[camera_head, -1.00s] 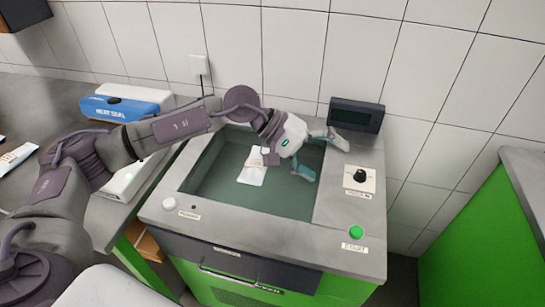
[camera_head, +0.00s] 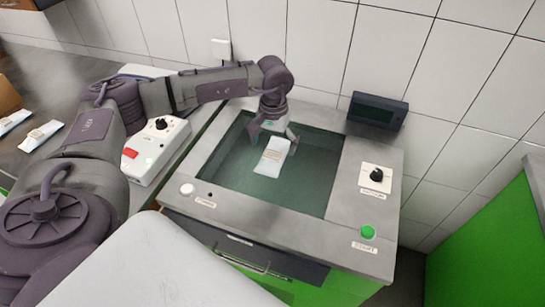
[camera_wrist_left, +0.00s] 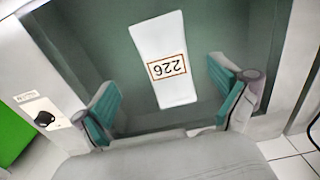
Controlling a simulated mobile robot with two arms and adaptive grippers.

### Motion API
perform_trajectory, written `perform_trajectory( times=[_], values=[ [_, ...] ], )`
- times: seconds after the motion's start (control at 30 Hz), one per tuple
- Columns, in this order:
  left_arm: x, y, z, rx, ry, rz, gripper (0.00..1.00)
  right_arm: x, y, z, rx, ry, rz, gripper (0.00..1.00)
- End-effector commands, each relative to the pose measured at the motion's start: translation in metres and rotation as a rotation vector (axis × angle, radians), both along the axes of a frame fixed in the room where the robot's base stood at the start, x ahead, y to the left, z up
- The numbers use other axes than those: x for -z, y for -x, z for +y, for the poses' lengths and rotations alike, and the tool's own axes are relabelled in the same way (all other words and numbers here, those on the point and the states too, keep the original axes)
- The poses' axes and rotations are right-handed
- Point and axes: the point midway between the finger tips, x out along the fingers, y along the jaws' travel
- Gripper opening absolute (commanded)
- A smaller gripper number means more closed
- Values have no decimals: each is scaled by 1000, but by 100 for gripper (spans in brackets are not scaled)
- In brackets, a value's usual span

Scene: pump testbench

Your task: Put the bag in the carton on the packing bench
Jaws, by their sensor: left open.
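A white bag (camera_head: 271,165) with a tan label lies in the sunken dark-green basin (camera_head: 225,170) of the test machine. In the left wrist view the bag (camera_wrist_left: 160,40) shows a framed label reading 226, upside down. My left gripper (camera_head: 272,138) is above the basin at the far end of the bag, pointing down. Its teal fingers (camera_wrist_left: 168,105) are spread apart on either side of the bag, with gaps to it. A brown box edge (camera_head: 8,95) at the far left may be the carton; most of it is out of view. My right gripper is not in view.
More white bags (camera_head: 40,135) lie on the grey bench at left. A white device with a red button (camera_head: 145,150) stands beside the basin. A dark display (camera_head: 378,111), a black knob (camera_head: 376,174) and a green button (camera_head: 368,232) are on the machine's right side.

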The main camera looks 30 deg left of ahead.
Motion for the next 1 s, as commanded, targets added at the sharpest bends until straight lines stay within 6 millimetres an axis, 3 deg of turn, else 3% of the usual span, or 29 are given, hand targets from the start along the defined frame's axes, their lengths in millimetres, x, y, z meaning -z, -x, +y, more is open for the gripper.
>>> perform_trajectory(
  times=[0.17, 0.5, 0.77, 1.0],
  values=[
    [10, -1, 1, 0, 1, 2, 98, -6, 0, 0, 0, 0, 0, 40],
    [54, -6, 8, 1, 1, 1, 98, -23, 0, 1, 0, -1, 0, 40],
    [58, -7, 9, 1, 2, -1, 98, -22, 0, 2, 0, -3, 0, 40],
    [58, -7, 9, 1, 2, -1, 60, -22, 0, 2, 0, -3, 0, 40]
  ],
)
